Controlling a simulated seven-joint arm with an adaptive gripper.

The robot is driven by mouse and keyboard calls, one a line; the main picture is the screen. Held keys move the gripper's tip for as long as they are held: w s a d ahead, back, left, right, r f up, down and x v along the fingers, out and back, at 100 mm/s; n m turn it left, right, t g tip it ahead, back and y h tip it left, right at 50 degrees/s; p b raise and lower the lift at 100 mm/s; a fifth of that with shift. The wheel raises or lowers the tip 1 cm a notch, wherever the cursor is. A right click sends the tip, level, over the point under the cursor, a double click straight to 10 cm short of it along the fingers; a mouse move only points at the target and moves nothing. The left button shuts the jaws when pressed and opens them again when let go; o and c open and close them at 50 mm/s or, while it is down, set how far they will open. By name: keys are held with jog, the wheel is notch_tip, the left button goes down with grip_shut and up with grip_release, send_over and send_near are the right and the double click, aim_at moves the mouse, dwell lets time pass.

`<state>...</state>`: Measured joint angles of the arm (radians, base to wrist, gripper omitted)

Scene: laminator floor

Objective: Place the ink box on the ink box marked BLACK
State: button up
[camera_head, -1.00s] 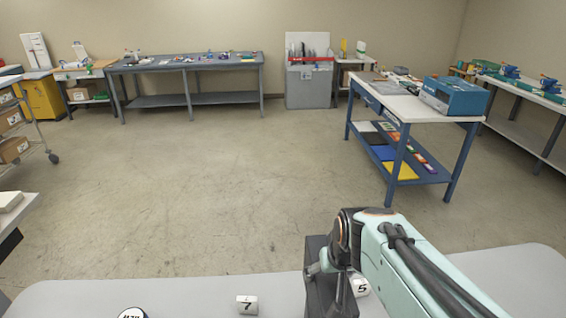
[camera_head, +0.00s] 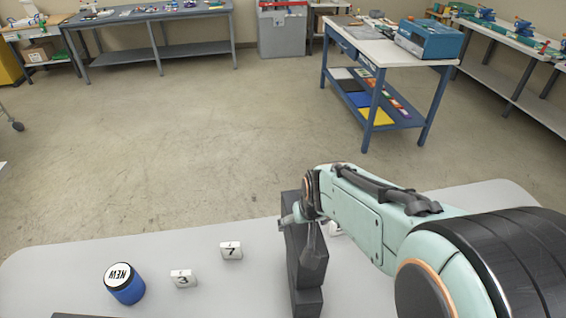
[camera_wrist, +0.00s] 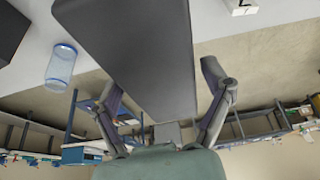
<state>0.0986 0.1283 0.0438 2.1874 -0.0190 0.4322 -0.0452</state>
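A tall dark grey block (camera_head: 312,255) stands on the grey table in the head view, and a lower dark piece (camera_head: 307,302) shows at its foot. My gripper (camera_head: 300,212) is at the block's upper part. In the wrist view the block (camera_wrist: 140,50) lies between the widely spread fingers of my gripper (camera_wrist: 160,80), with a thin gap at the right finger. The left finger overlaps the block's edge, so contact there is unclear. I see no BLACK marking and cannot tell which dark piece is the ink box.
A blue NEW-topped jar (camera_head: 125,284) and white cubes marked 3 (camera_head: 183,279) and 7 (camera_head: 231,250) stand left on the table (camera_head: 60,270). Another white cube (camera_head: 335,229) is partly hidden by my arm. A dark edge (camera_head: 80,316) shows at the bottom.

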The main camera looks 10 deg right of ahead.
jog(key=shift+r, duration=0.1)
jog(key=v, duration=1.2)
jog(key=s+a+f+g, duration=0.1)
jog(key=s+f+g, duration=0.1)
jog(key=s, duration=0.7)
jog(key=s+a+f+n+g, duration=0.1)
jog(key=s+a+f+g, duration=0.1)
jog(key=s+f, duration=0.3)
jog(key=s, duration=0.4)
jog(key=shift+s+f+g+y, duration=0.15)
jog(key=shift+s+g+y, duration=0.25)
dwell(4.5)
